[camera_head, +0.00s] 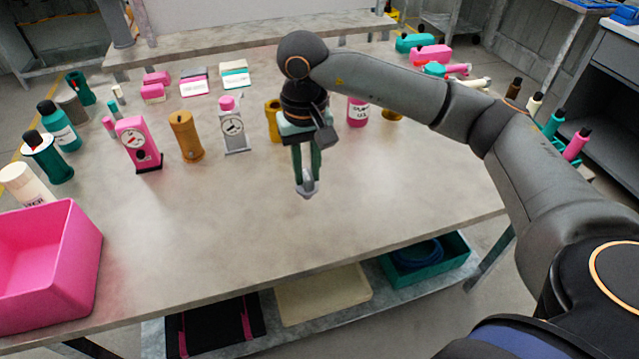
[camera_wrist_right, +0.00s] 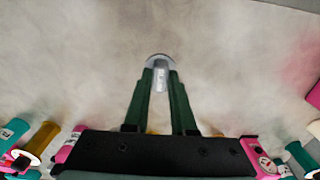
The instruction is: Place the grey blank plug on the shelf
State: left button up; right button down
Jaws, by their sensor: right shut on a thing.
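The grey blank plug (camera_head: 307,190) is held between the green fingers of my right gripper (camera_head: 306,176), above the middle of the table. In the wrist view the plug (camera_wrist_right: 160,61) shows its rounded grey end beyond the fingertips (camera_wrist_right: 160,82). The fingers hide part of it. A long raised shelf (camera_head: 250,46) runs along the back of the table, with bare surface showing. A lower shelf (camera_head: 375,292) under the table's front holds several things. My left gripper is not in view.
A pink bin (camera_head: 48,265) stands at the front left. A pink gauge device (camera_head: 138,145), an ochre cylinder (camera_head: 186,137) and a grey gauge device (camera_head: 234,128) stand left of my gripper. A pink bottle (camera_head: 357,111) stands behind it. The table's front middle is clear.

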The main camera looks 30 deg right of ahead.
jog(key=shift+w+d+f, duration=0.2)
jog(key=shift+d+f, duration=0.35)
jog(key=shift+f, duration=0.65)
jog(key=shift+w+d+f, duration=0.15)
jog(key=shift+d+f, duration=0.35)
jog(key=shift+f, duration=0.65)
jog(key=shift+w+d+f, duration=0.2)
jog(key=shift+d+f, duration=0.35)
jog(key=shift+f, duration=0.65)
jog(key=shift+f, duration=0.2)
jog(key=c, duration=0.7)
grip_release()
jog(key=shift+r, duration=0.1)
jog(key=shift+c, duration=0.2)
